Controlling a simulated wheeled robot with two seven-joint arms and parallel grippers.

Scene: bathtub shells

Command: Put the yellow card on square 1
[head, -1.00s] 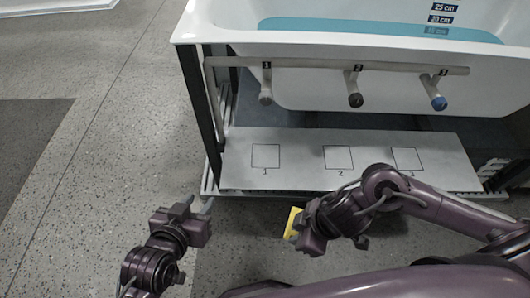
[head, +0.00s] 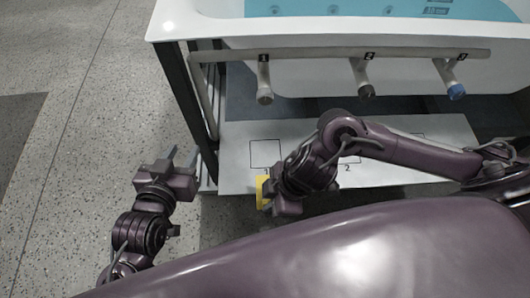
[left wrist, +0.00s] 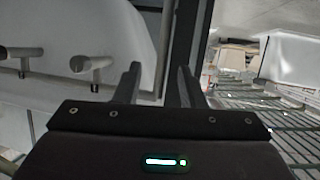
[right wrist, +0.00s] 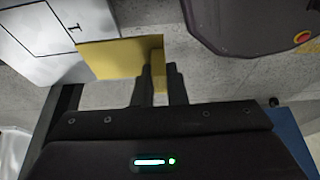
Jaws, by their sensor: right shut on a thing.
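The yellow card (head: 262,192) is held by my right gripper (head: 273,196), just in front of the board's front edge, below square 1 (head: 265,154). In the right wrist view the card (right wrist: 112,59) stands out to the left from a yellow grip part between the fingers of my right gripper (right wrist: 160,80). Square 1 is an empty black outline on the pale board (head: 233,178). My left gripper (head: 182,158) is open and empty, left of the board; its spread fingers show in the left wrist view (left wrist: 157,82). My right arm hides square 3 and part of square 2 (head: 350,159).
A white bathtub (head: 300,30) stands behind the board. A pipe (head: 330,54) with several numbered outlets hangs above the board. A dark frame post (head: 184,95) stands at the board's left. Speckled floor is clear at the left.

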